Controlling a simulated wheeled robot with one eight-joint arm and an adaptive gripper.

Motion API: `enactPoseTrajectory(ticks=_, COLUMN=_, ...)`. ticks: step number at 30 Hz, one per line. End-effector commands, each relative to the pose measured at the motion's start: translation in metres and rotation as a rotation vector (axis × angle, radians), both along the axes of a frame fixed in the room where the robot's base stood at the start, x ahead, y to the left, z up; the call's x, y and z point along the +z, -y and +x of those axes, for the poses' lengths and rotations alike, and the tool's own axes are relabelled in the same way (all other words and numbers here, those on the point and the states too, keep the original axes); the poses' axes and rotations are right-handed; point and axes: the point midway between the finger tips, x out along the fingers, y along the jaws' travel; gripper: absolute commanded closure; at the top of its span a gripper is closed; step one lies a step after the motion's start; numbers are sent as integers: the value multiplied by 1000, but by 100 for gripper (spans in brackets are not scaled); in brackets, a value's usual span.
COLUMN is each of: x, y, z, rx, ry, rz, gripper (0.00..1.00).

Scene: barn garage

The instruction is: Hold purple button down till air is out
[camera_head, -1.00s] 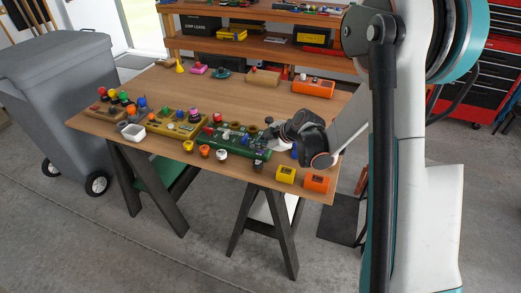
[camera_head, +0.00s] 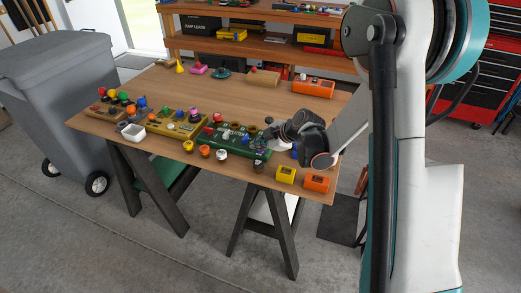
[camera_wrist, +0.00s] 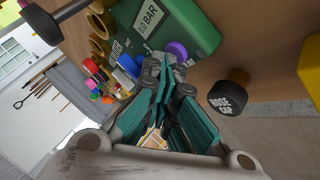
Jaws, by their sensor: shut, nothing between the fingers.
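A green box (camera_head: 236,147) stands near the front edge of the workbench. In the wrist view the green box (camera_wrist: 196,22) carries a small display (camera_wrist: 150,19) that seems to read 0.0 BAR. The purple button (camera_wrist: 177,48) is a round knob on the box's side close to my fingertips. My gripper (camera_wrist: 165,62) is shut and empty, its tips just beside the purple button; I cannot tell whether they touch it. In the head view my gripper (camera_head: 262,144) is at the right end of the green box, and I cannot make out the purple button there.
A black hose cap (camera_wrist: 228,97) stands near my fingers. A yellow block (camera_head: 286,174) and an orange block (camera_head: 317,183) sit at the front right. Yellow tray (camera_head: 180,124) and white dish (camera_head: 134,130) lie left. The bench's middle back is mostly clear.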

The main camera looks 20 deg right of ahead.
Motion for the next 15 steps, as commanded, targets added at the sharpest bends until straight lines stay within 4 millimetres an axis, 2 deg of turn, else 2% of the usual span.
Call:
enactPoseTrajectory(ticks=10, x=16, y=0, z=0, rx=0, ry=0, rz=0, gripper=100)
enactPoseTrajectory(ticks=15, x=18, y=0, z=0, rx=0, ry=0, rz=0, gripper=100)
